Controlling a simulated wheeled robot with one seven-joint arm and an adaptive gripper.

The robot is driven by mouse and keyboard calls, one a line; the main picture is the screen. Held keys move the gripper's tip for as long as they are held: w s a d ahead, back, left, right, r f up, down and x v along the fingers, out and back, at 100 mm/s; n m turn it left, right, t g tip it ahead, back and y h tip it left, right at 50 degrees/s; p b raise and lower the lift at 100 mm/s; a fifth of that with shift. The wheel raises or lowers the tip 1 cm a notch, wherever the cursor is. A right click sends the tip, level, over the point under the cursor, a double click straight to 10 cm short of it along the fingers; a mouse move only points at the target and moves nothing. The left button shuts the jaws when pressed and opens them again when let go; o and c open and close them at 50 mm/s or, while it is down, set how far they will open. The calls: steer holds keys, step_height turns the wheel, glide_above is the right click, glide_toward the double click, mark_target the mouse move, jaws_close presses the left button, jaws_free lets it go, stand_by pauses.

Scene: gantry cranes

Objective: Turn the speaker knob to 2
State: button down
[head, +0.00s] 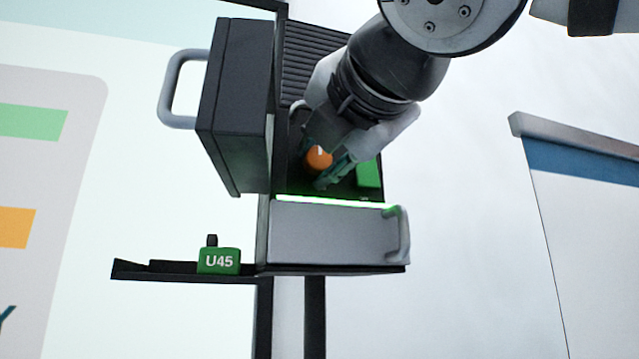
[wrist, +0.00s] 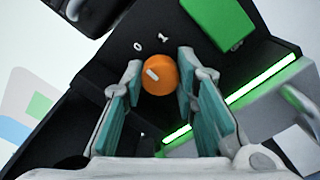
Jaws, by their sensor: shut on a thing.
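The orange round speaker knob (head: 319,158) sits on a dark panel inside the rack. It also shows in the wrist view (wrist: 160,78), with a short white mark on its face. The numerals 0 (wrist: 137,47) and 1 (wrist: 163,39) are printed on the panel beyond it. I cannot make out a 2. My gripper (wrist: 159,73) has one teal-padded finger on each side of the knob and is shut on it. In the head view my gripper (head: 322,166) reaches down to the knob and partly covers the panel.
A green block (head: 368,174) is right of the knob on the panel. A dark open door with a handle (head: 235,105) stands left. Below are a glowing green strip (head: 330,200) and a grey drawer front (head: 325,235). A green U45 tag (head: 218,261) sits on the lower ledge.

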steer(key=m+b, duration=0.1)
steer(key=m, duration=0.3)
steer(key=shift+d+f+m, duration=0.1)
steer(key=shift+m, duration=0.2)
steer(key=m+b, duration=0.2)
steer(key=m, duration=0.3)
steer(key=shift+m, duration=0.3)
steer(key=m+b, duration=0.1)
steer(key=m, duration=0.3)
steer(key=shift+f+m, duration=0.1)
steer(key=shift+m, duration=0.2)
steer(key=m+b, duration=0.1)
steer(key=m, duration=0.3)
steer(key=shift+m, duration=0.3)
steer(key=shift+b, duration=0.3)
steer(key=c, duration=1.3)
jaws_free()
